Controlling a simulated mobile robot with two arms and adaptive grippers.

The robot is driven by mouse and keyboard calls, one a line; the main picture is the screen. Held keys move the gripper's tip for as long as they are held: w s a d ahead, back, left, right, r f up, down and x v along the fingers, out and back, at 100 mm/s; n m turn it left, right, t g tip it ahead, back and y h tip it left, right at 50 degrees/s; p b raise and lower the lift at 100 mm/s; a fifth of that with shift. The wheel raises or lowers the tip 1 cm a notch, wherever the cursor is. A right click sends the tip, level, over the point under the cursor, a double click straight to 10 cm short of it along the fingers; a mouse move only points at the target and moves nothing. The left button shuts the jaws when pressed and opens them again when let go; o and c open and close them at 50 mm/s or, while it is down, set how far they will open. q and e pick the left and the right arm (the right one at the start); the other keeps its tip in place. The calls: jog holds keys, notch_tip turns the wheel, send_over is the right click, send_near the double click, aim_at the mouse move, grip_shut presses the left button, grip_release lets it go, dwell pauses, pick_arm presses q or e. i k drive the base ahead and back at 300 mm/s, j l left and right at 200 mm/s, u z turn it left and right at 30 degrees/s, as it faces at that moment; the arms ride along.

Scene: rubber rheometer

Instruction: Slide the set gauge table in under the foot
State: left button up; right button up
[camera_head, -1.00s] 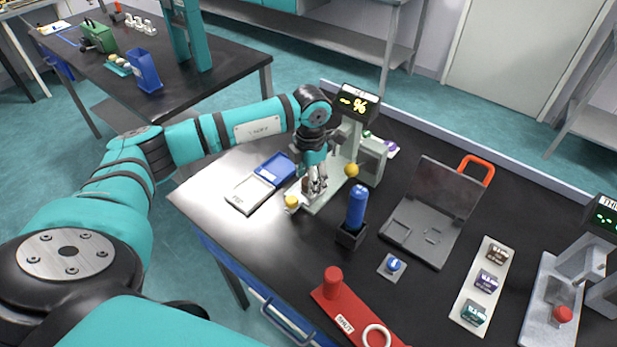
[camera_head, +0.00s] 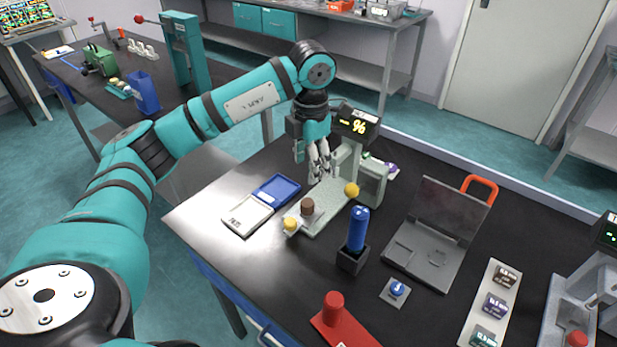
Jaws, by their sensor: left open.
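The gauge (camera_head: 372,183) is a pale grey-green stand with a lit % display (camera_head: 357,123) and a yellow ball knob (camera_head: 351,190) at its side. At the front end of its base is a small table with a yellow knob (camera_head: 290,224), and a brown cylinder (camera_head: 307,207) stands upright there, out in front of the column. My left gripper (camera_head: 320,177) is open and empty, pointing down above the base between the cylinder and the column. The gauge's foot is hidden or cannot be made out behind the gripper. My right gripper is not in view.
A blue-lidded scale-like case (camera_head: 248,215) lies left of the gauge. A blue cylinder in a black holder (camera_head: 352,258), a small blue-knobbed plate (camera_head: 395,292), an open grey case (camera_head: 405,255) and a red fixture (camera_head: 340,335) stand in front and to the right.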

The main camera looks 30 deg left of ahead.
aim_at(293, 222)
jog(key=u, duration=1.05)
